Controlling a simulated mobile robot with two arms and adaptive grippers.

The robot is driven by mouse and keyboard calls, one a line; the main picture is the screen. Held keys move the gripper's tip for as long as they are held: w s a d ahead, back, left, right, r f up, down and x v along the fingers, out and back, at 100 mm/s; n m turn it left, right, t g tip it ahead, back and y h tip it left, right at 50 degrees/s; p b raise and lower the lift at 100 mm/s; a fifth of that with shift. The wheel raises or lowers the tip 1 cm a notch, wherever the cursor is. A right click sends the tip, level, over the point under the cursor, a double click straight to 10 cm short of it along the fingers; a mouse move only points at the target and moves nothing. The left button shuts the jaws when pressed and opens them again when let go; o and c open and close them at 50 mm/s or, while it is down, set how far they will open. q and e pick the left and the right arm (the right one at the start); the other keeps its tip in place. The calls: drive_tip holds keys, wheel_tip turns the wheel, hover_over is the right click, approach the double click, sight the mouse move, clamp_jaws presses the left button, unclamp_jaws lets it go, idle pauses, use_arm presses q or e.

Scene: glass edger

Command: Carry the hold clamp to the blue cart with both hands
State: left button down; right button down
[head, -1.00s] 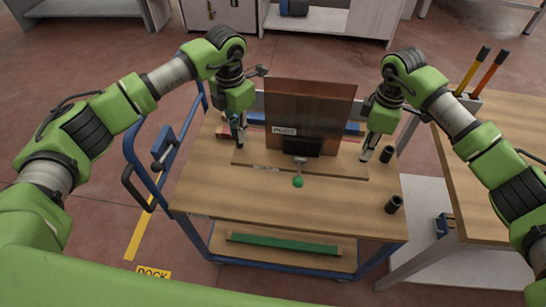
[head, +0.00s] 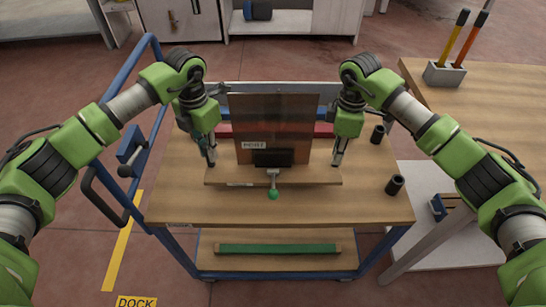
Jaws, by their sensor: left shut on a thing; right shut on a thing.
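The hold clamp is a wooden board (head: 300,179) with a black clamp block (head: 273,158) and a lever ending in a green knob (head: 273,194). A brown see-through panel (head: 272,110) with a small label stands upright in the block. My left gripper (head: 211,157) is shut on the board's left end, and my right gripper (head: 338,158) is shut on its right end. The board looks level, over the wooden top of the blue cart (head: 200,211). I cannot tell whether it touches the top.
Two black cylinders (head: 395,185) stand on the cart top's right side. Red and blue strips (head: 323,129) lie behind the panel. A green bar (head: 280,248) lies on the lower shelf. A wooden table (head: 450,110) with a tool holder (head: 444,74) stands at right. The cart's front top is clear.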

use_arm(q)
drive_tip(key=shift+r, duration=0.15)
use_arm(e)
drive_tip(key=shift+r, duration=0.1)
